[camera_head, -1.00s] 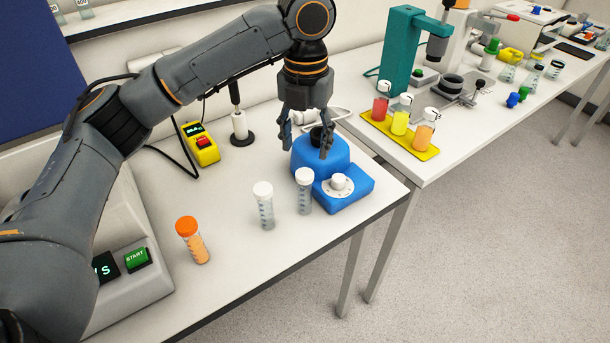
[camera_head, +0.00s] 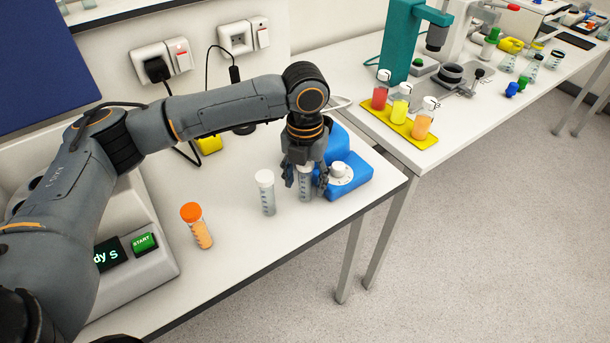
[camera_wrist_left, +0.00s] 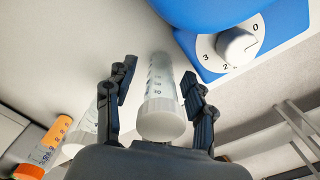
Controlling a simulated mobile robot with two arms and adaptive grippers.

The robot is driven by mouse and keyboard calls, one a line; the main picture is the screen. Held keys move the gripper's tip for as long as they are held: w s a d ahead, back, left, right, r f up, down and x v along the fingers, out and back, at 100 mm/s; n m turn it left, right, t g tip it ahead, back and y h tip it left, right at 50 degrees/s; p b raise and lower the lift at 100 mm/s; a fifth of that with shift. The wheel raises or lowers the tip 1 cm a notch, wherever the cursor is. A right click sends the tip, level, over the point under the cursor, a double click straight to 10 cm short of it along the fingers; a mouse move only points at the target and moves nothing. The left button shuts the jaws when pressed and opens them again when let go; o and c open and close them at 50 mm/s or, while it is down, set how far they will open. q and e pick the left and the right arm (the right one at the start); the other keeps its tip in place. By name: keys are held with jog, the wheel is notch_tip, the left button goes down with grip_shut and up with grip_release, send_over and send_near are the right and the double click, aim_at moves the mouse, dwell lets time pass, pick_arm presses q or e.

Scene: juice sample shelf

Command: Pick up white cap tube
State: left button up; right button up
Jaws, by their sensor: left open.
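Two clear tubes with white caps stand upright on the white table. My left gripper (camera_head: 305,178) is open and lowered around the right white cap tube (camera_head: 305,188). Its cap is mostly hidden by the gripper in the head view. In the left wrist view this tube (camera_wrist_left: 160,100) stands between the two open fingers, with gaps on both sides. The other white cap tube (camera_head: 267,196) stands just left of the gripper; it is partly hidden behind a finger in the left wrist view. My right gripper is not in view.
A blue device with a white dial (camera_head: 345,178) stands close to the right of the gripper. An orange-capped tube (camera_head: 197,228) stands at the left, near a machine with a green START button (camera_head: 144,243). A yellow rack (camera_head: 400,126) holds several coloured bottles on the far table.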

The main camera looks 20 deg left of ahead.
pick_arm(q)
grip_shut()
jog(key=shift+r, duration=0.1)
